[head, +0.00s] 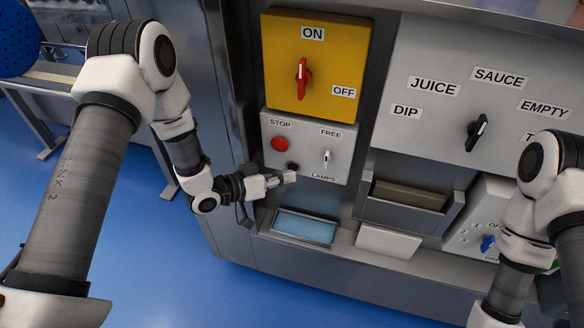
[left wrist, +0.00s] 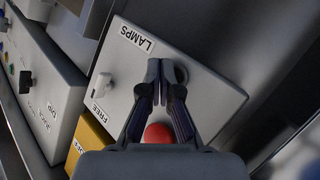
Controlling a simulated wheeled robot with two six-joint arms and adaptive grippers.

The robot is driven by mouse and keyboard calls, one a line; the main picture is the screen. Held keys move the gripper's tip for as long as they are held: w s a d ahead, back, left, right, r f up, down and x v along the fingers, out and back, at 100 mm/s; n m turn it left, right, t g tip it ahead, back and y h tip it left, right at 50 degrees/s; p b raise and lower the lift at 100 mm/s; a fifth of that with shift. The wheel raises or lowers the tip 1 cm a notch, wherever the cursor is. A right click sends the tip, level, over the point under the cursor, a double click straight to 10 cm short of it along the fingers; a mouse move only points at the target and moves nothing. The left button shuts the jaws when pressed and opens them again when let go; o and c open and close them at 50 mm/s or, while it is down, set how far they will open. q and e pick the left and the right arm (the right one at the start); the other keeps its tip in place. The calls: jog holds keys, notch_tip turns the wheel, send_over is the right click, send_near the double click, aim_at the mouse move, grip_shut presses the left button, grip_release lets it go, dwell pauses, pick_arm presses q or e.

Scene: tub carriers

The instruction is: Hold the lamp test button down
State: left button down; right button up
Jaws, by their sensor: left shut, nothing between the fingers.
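The grey control box (head: 340,150) carries a red STOP button (head: 280,144), a small FREE/LAMPS switch (head: 327,157) and a dark round button (head: 293,167) at its lower left. I take the dark button as the lamp test button. My left gripper (head: 289,177) is shut and empty, its tips just below and in front of that button. In the left wrist view the closed fingertips (left wrist: 164,66) overlap the box face beside the dark button (left wrist: 181,74), which they partly hide. I cannot tell whether they touch it. My right gripper is out of view.
A yellow panel (head: 345,60) with a red ON/OFF handle (head: 302,78) is above the box. A grey selector panel (head: 430,60) with a black knob (head: 477,132) is to the right. A blue-filled tray (head: 304,228) and a white block (head: 388,242) lie below.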

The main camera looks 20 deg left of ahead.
pick_arm(q)
jog(key=shift+w, duration=0.55)
dwell(1.7)
dwell(0.4)
jog(key=shift+s, duration=0.85)
jog(key=shift+s, duration=0.1)
jog(key=shift+s+a+p, duration=0.1)
jog(key=shift+s+p, duration=0.55)
jog(key=shift+s, duration=1.8)
